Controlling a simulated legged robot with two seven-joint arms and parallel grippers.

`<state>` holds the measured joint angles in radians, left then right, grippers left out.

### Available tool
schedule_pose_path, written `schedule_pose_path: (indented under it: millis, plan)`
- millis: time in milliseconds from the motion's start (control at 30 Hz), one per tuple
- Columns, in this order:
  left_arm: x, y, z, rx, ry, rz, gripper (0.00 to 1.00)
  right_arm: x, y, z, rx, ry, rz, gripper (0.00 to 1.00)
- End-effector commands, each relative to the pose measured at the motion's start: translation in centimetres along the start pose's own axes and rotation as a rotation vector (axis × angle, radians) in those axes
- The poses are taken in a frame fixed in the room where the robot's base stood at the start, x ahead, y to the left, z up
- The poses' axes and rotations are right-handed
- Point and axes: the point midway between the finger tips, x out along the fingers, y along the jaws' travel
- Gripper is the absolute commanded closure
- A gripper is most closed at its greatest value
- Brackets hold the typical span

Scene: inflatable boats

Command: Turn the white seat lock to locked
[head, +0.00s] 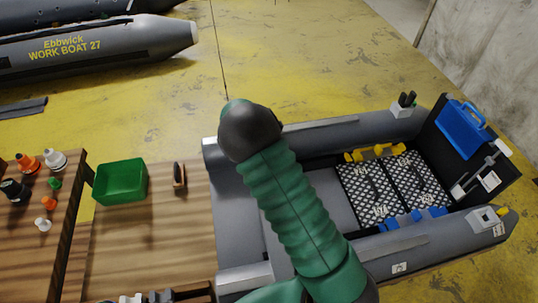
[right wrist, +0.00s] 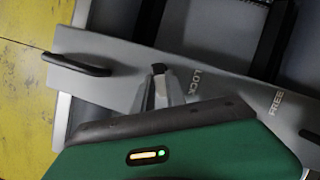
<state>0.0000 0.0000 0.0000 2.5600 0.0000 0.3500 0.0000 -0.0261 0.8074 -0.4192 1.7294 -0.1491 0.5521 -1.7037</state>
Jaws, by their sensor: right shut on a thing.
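In the right wrist view my right gripper (right wrist: 160,88) is shut on the seat lock, on the grey board of the boat. Its narrow fingers and palm hide most of the lock; only a small dark tip (right wrist: 158,68) shows between the fingers. The fingers stand right beside the word LOCK (right wrist: 195,80), while the word FREE (right wrist: 277,103) is farther to the right. In the head view my green right arm reaches over the grey boat (head: 235,205) and hides the lock and the gripper. My left gripper is in neither view.
A black handle (right wrist: 78,64) lies on the board left of the lock, and another dark bar (right wrist: 308,134) is at the right edge. A wooden table (head: 150,230) with a green bin (head: 121,182) stands left of the boat. A blue case (head: 462,128) is at the stern.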

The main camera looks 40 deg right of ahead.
Motion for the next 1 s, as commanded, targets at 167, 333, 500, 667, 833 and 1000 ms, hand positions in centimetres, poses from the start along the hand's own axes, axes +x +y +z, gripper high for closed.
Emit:
schedule_pose_path:
  millis: [167, 333, 500, 667, 833, 1000]
  plan:
    - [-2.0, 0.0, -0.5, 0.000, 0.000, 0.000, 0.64, -0.3, -0.6, 0.4, -0.148, 0.000, 0.057, 1.00]
    - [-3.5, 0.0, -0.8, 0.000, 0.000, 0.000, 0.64, -0.3, -0.9, 0.5, -0.298, 0.000, 0.119, 1.00]
    - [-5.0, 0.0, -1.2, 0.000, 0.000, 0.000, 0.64, -0.3, -1.1, 0.6, -0.448, 0.000, 0.180, 1.00]
    - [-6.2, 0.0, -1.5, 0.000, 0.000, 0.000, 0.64, -0.2, -1.3, 0.7, -0.587, 0.000, 0.240, 1.00]
    - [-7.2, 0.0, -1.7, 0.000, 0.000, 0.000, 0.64, 0.0, -1.4, 0.8, -0.726, -0.002, 0.299, 1.00]
    - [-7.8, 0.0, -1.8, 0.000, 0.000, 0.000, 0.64, 0.1, -1.4, 1.0, -0.843, -0.004, 0.347, 1.00]
